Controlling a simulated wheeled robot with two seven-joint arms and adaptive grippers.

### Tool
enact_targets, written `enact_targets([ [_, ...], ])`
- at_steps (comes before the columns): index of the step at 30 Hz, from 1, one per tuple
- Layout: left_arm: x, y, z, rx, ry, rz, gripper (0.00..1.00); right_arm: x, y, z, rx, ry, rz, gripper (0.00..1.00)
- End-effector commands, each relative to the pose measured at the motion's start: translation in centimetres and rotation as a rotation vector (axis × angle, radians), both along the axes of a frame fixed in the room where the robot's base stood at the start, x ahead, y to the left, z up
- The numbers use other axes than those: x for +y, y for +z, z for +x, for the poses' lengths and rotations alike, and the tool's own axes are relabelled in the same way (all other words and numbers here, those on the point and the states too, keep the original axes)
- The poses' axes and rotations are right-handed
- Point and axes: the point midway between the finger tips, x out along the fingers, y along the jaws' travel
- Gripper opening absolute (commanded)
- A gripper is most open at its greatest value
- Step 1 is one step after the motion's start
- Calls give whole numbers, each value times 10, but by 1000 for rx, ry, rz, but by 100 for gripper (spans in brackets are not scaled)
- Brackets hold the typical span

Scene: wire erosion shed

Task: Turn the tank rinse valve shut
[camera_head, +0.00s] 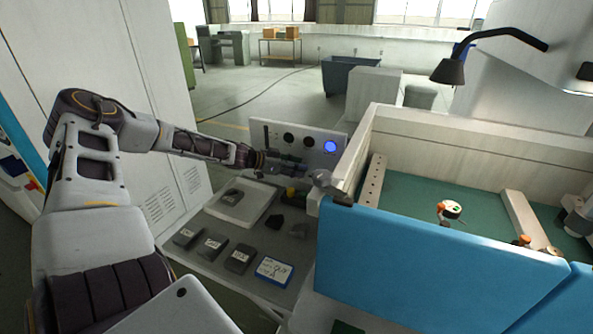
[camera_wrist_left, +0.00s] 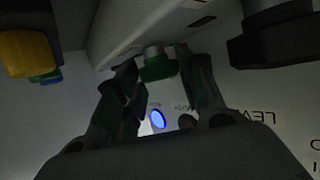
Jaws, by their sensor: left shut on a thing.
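The tank rinse valve shows in the left wrist view as a green handle (camera_wrist_left: 158,69) on a short metal stem below a pale body. My left gripper (camera_wrist_left: 160,78) has one finger on each side of the green handle and is shut on it. In the head view my left arm comes in from the left, and the gripper (camera_head: 300,170) is at the near corner of the tank, beside a grey round fitting (camera_head: 321,178). The handle is mostly hidden there, so its turn angle cannot be told. My right gripper is in neither view.
The tank's blue front panel (camera_head: 425,250) and pale wall stand right of the gripper. A panel with a lit blue button (camera_head: 330,147) is behind it. A yellow knob (camera_wrist_left: 27,53) is close by. Below lie dark blocks (camera_head: 240,257) and a blue-edged card (camera_head: 273,270).

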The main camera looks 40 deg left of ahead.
Motion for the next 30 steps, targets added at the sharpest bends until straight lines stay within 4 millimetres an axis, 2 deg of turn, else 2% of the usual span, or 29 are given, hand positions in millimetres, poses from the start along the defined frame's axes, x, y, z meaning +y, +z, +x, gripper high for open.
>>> enact_targets([
  [4,1,0,0,2,-5,3,15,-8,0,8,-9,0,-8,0],
  [10,1,0,0,2,-5,3,15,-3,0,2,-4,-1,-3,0],
  [11,1,0,0,2,-5,3,42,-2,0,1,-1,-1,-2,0],
  [15,0,0,0,2,-5,3,60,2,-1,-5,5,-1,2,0],
  [22,0,0,0,1,-6,2,60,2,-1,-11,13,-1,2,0],
  [30,0,1,0,-1,5,0,60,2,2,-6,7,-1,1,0],
])
